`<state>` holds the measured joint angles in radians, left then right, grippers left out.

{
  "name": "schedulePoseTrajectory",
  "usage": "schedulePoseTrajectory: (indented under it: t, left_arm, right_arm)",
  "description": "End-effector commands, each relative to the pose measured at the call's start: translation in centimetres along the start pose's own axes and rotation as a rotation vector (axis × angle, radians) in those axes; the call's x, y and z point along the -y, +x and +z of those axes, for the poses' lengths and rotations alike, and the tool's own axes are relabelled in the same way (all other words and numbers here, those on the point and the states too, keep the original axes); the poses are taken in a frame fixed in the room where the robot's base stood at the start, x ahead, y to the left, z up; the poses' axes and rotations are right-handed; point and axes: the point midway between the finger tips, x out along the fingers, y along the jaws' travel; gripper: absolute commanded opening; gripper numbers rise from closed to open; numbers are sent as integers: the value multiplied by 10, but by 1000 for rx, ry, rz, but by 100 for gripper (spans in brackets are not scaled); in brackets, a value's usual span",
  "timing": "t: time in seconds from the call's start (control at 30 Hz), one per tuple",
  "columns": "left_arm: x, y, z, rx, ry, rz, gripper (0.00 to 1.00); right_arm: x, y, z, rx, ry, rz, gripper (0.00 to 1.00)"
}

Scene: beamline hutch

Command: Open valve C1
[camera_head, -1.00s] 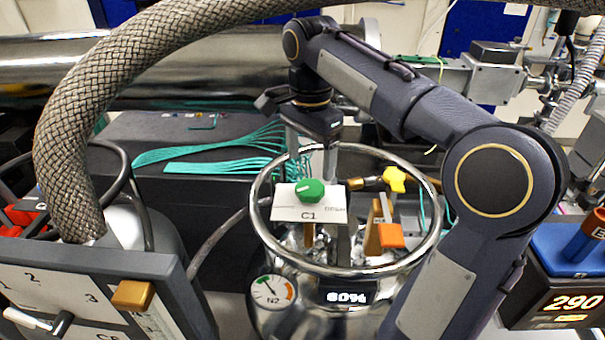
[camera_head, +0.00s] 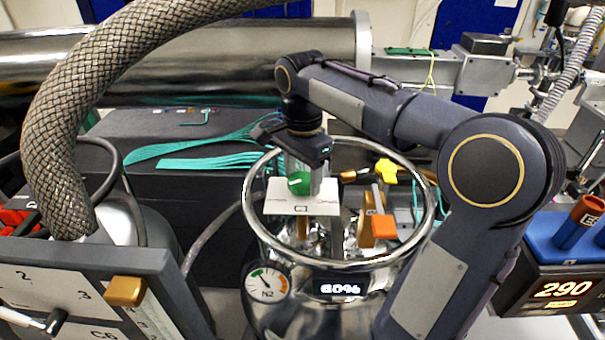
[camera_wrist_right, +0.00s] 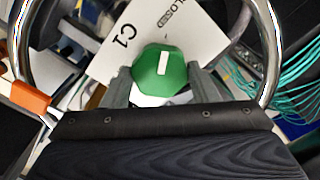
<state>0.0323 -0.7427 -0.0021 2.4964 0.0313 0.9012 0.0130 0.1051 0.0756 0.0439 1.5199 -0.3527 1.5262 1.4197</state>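The valve C1 is a green knob (camera_head: 298,183) with a white mark, on a white plate (camera_head: 290,207) at the vessel's top. In the right wrist view the knob (camera_wrist_right: 160,72) lies between my fingers, and its mark points roughly toward partly legible small lettering on the plate (camera_wrist_right: 128,38) marked C1. My right gripper (camera_head: 308,180) points down over the knob. In the wrist view its fingers (camera_wrist_right: 160,82) stand on either side with small gaps, so it looks open. The finger ends are partly hidden in the head view. My left gripper is out of view.
A steel ring (camera_head: 428,220) surrounds the vessel top. An orange block (camera_head: 384,228) and a yellow handle (camera_head: 386,170) sit right of the knob. A gauge (camera_head: 266,284) is on the vessel's front. A thick braided hose (camera_head: 55,130) arches on the left.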

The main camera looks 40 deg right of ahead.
Motion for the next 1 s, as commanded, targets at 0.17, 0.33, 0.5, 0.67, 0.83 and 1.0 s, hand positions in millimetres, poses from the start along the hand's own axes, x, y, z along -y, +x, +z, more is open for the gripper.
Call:
schedulePoseTrajectory:
  t: [0.17,0.33,0.5,0.67,0.83,1.0]
  left_arm:
    - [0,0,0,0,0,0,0]
    - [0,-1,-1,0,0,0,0]
    - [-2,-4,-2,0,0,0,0]
    - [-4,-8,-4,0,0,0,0]
    - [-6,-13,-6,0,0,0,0]
    - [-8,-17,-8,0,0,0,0]
  right_arm:
    - [0,0,0,0,-1,1,32]
    - [0,-1,0,0,-22,1,32]
    - [0,-1,0,0,-90,2,32]
    - [0,-2,0,0,-201,1,32]
    - [0,-2,0,0,-356,2,32]
    - [0,-2,0,0,-517,1,32]
